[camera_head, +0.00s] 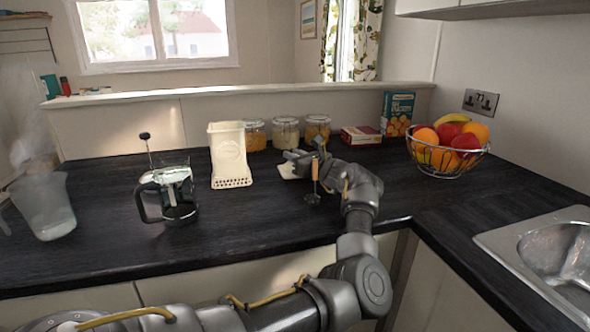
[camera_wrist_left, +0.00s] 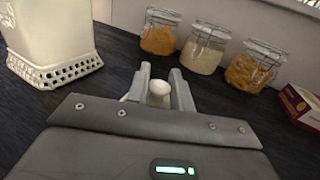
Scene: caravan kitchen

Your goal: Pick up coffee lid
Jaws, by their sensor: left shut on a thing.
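My left gripper (camera_head: 294,156) is over the counter, to the right of the white perforated holder. It is shut on a small white piece, which I take to be the coffee lid (camera_head: 287,171). Its rounded white knob (camera_wrist_left: 160,88) shows between the two fingers in the left wrist view; the fingers and gripper body hide much of the rest. A glass coffee press (camera_head: 178,195) with a dark handle stands to the left, a thin rod with a dark knob rising beside it. My right gripper is not in view.
The white perforated holder (camera_head: 229,160) stands left of the gripper. Several lidded jars (camera_head: 286,134) and boxes (camera_head: 398,113) line the back. A fruit basket (camera_head: 450,165) and sink (camera_head: 548,250) are at right.

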